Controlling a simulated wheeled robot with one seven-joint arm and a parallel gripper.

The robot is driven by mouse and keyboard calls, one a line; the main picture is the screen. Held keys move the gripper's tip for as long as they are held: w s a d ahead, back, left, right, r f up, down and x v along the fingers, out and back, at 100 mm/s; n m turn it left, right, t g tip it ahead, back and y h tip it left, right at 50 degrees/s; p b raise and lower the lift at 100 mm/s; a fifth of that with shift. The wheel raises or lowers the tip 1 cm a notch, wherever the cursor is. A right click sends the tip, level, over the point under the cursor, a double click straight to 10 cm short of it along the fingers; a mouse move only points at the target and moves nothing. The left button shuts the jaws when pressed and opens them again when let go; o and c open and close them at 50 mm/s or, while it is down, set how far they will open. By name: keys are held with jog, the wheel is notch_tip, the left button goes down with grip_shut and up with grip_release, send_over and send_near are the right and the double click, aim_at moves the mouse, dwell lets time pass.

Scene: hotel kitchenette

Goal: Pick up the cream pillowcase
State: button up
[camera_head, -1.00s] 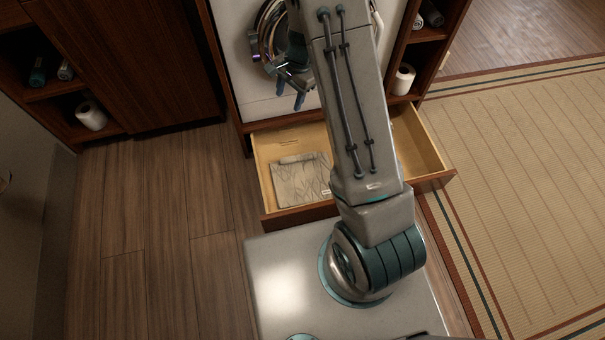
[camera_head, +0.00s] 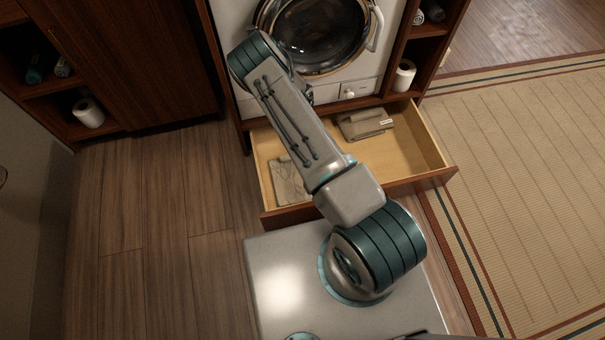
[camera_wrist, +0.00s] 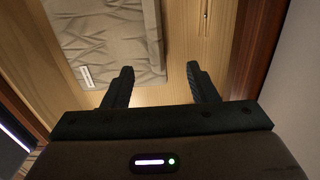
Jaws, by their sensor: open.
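A pale, patterned folded cloth (camera_head: 284,181), the paler of two and seemingly the cream pillowcase, lies at the left of the open drawer near its front. My arm covers part of it in the head view. A folded cloth with a white tag, seemingly the same one, fills the upper left of the wrist view (camera_wrist: 105,40). The gripper is hidden behind my arm in the head view.
A browner folded cloth (camera_head: 364,123) lies at the drawer's back. The wooden drawer (camera_head: 418,150) has bare floor at its right and raised walls. A washing machine (camera_head: 350,88) stands behind. A toilet roll (camera_head: 404,75) sits on the right shelf.

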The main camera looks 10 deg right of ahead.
notch_tip(320, 180, down, 6)
jog(key=shift+f+b, duration=0.15)
jog(key=shift+b, duration=0.75)
jog(key=f, duration=0.1)
jog(key=f+b, duration=0.1)
jog(key=f, duration=0.1)
jog(key=s+f+b, duration=0.1)
jog(key=f, duration=0.1)
jog(key=shift+f, duration=0.1)
jog(key=shift+w, duration=0.1)
jog(key=c, duration=1.1)
